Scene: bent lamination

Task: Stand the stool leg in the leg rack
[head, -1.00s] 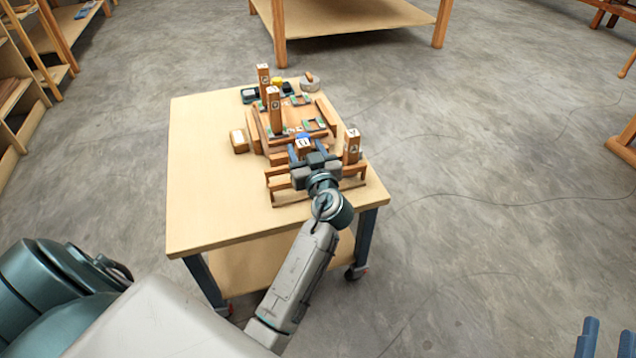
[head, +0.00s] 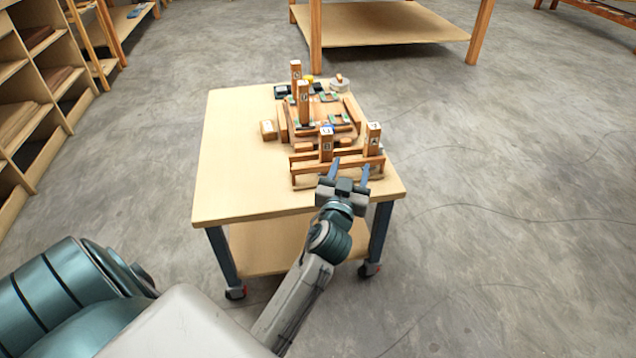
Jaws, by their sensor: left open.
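The wooden leg rack (head: 306,168) stands at the near right of the table. Two square wooden legs stand upright in it: one with a blue-marked top (head: 327,146) towards the left and middle, and one with a white label (head: 373,138) at the right end. My left gripper (head: 348,169) is open and empty just in front of the rack. Its two dark blue fingers point at the rack and are spread apart, partly covering its near side. My right gripper is out of view.
Behind the rack, two more labelled legs, a rear one (head: 296,73) and a nearer one (head: 303,100), stand upright at a wooden assembly with green-marked parts. A small pale block (head: 268,130) lies left of it. The table's left side (head: 235,165) is bare.

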